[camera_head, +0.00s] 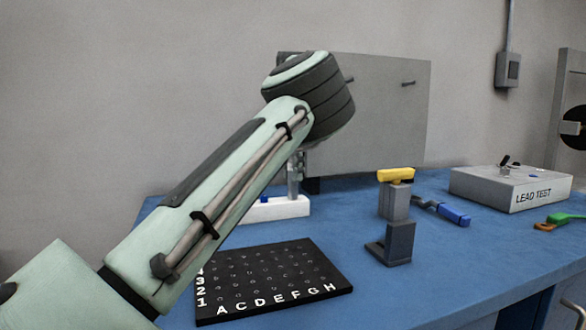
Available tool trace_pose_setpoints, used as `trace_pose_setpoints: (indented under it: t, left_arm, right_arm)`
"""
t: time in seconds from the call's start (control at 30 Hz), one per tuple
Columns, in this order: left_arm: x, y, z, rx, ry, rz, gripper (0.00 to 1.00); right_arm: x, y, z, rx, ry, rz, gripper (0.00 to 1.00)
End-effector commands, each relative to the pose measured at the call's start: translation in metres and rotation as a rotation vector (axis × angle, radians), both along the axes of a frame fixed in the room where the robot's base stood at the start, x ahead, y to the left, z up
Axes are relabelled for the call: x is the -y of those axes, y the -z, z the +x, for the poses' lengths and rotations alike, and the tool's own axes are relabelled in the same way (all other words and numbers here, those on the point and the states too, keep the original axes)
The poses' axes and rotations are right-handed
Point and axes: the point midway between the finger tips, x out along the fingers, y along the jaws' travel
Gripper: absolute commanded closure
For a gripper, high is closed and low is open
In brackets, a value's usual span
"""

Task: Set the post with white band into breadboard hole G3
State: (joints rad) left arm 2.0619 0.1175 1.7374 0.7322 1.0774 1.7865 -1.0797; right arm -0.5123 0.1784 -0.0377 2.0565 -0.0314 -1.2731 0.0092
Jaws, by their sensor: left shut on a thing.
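My left gripper (293,178) points down at the white rack (289,208) behind the breadboard, and my own wrist and forearm hide much of it. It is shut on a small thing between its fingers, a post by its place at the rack. I cannot make out a white band on it. The black breadboard (325,275) lies flat on the blue table, with white column letters along its front edge and row numbers at its left. My forearm covers its back left part. Hole G3 is too small to pick out. My right gripper is not in view.
A grey stand with a yellow top (396,176) is right of the breadboard. A blue-handled tool (453,215) lies behind it. A LEAD TEST box (513,190) and a green-handled tool (562,218) are farther right. A grey panel (385,120) stands at the back.

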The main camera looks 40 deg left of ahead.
Motion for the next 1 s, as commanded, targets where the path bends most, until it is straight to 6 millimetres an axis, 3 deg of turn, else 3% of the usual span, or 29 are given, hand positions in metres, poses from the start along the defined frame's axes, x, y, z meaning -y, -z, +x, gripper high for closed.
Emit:
trace_pose_setpoints:
  t: [1.0]
  left_arm:
    - [0.000, -0.021, 0.000, 0.000, 0.000, 0.000, 1.00]
  right_arm:
    - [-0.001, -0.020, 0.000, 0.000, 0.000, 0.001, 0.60]
